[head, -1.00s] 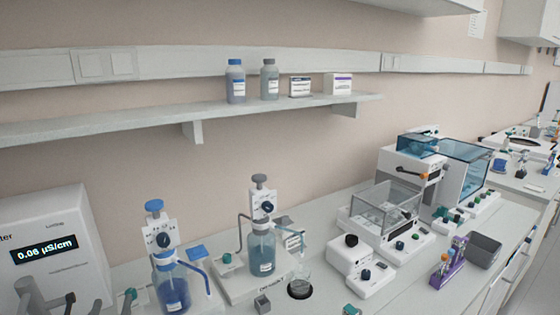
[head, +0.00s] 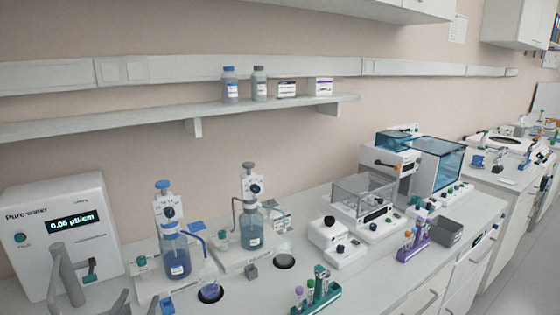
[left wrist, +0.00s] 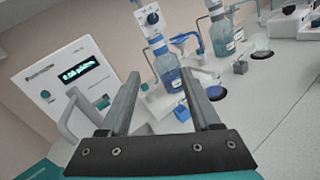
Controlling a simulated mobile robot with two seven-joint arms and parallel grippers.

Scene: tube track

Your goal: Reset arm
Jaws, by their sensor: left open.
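My left gripper (left wrist: 160,75) is open in the left wrist view, its two grey fingers apart with nothing between them. Beyond the fingers stand a pure water unit (left wrist: 62,80) and a bottle dispenser with blue liquid (left wrist: 168,82). In the head view only a grey part of the left gripper seems to show at the bottom left, in front of the pure water unit (head: 62,240). My right gripper is not in view.
The blue dispenser (head: 175,255) and a second dispenser (head: 251,232) stand on the bench. A green tube rack (head: 318,292) is at the front, a purple rack (head: 414,246) farther right. A shelf (head: 150,124) runs along the wall above.

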